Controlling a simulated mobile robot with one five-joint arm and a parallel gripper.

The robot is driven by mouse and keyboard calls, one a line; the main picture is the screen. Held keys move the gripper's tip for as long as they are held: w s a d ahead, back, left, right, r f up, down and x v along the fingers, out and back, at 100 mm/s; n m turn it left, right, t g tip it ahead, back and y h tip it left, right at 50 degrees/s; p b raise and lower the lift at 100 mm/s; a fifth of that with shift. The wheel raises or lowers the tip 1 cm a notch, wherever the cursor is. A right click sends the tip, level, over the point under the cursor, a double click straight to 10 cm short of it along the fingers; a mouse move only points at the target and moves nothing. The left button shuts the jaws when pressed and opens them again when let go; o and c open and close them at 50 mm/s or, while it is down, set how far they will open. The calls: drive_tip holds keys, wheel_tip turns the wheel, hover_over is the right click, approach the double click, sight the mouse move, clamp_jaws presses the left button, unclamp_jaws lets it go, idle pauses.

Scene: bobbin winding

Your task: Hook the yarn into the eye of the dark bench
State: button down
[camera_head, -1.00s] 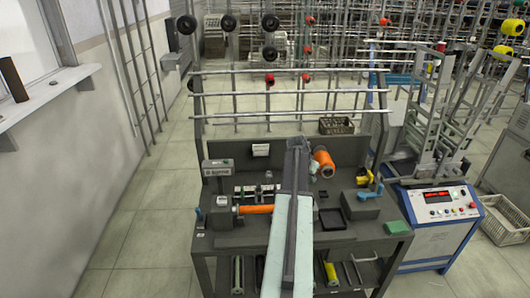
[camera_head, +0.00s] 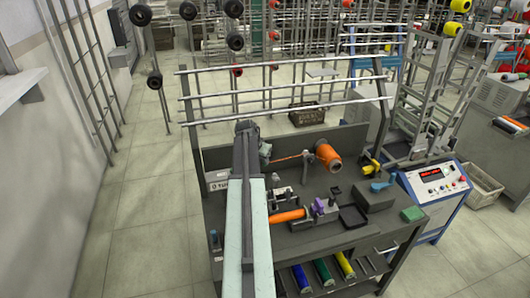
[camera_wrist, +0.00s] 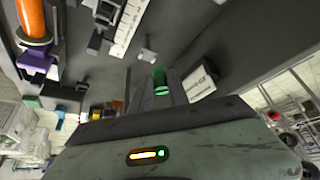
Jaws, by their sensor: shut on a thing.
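The dark bench (camera_head: 345,190) stands ahead in the head view. An orange yarn cone (camera_head: 328,155) lies tilted at its back. A thin orange yarn (camera_head: 285,159) runs left from the cone to my gripper (camera_head: 264,151), above the bench's back left. A small grey post (camera_head: 305,167) stands near the yarn; whether it has the eye, I cannot tell. In the wrist view my gripper (camera_wrist: 157,90) is shut, with a bit of green between its fingers. The yarn cannot be made out there.
An orange bobbin (camera_head: 286,216) lies in front, beside a purple part (camera_head: 319,206). A black tray (camera_head: 352,216) and a dark block (camera_head: 374,195) are to the right. A rack of rails (camera_head: 280,95) rises behind the bench.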

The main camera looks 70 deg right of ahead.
drive_tip(key=s+d, duration=0.3)
drive_tip(key=d, duration=0.2)
drive_tip(key=f+b, duration=0.6)
drive_tip(key=shift+s+a, duration=0.3)
drive_tip(key=shift+s, duration=0.1)
drive_tip(key=shift+f, duration=0.15)
idle(0.4)
drive_tip(key=shift+f+b, duration=1.9)
drive_tip(key=shift+b, duration=0.15)
drive_tip(key=shift+w, duration=0.1)
